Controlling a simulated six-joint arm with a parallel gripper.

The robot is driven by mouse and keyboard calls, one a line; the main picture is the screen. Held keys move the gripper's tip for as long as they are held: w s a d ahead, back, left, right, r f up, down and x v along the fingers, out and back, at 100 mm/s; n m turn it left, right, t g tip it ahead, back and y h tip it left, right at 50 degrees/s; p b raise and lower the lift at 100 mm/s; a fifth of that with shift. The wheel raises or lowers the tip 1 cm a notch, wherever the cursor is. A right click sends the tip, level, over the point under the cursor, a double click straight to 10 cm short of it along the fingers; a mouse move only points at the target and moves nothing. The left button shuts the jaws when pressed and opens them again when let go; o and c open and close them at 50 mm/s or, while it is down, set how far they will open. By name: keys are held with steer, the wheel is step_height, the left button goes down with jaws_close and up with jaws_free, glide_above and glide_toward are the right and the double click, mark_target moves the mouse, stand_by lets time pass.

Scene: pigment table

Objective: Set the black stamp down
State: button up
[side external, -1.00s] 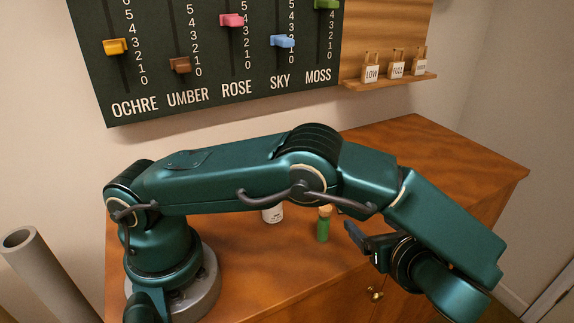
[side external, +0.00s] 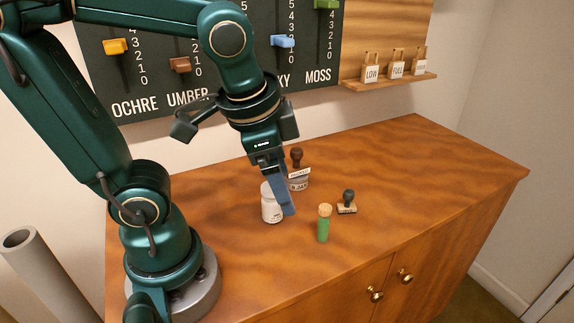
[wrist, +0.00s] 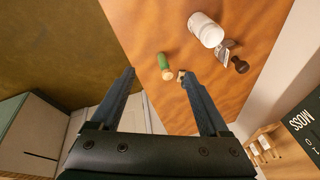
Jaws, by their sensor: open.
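The black stamp (side external: 347,201) stands upright on the wooden table, its dark knob above a pale base, right of the green bottle. In the wrist view, a small tan-and-dark piece shows beside the right fingertip; I cannot tell surely if it is the stamp. My gripper (side external: 286,212) hangs to the left of the stamp, apart from it, with a finger in front of the white jar in the side view. In the wrist view my gripper (wrist: 158,75) is open, its fingers wide apart, with nothing held between them.
The green corked bottle (side external: 323,226) stands near the table's front. The white jar (side external: 270,207) is left of it. The slider board (side external: 160,75) and tag shelf (side external: 392,81) are behind. The table's right side is clear.

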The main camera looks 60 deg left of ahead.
steer(key=s+n+t, duration=0.1)
steer(key=n, duration=0.1)
steer(key=s+d+n+t+h, duration=0.1)
steer(key=n, duration=0.1)
steer(key=shift+s, duration=0.15)
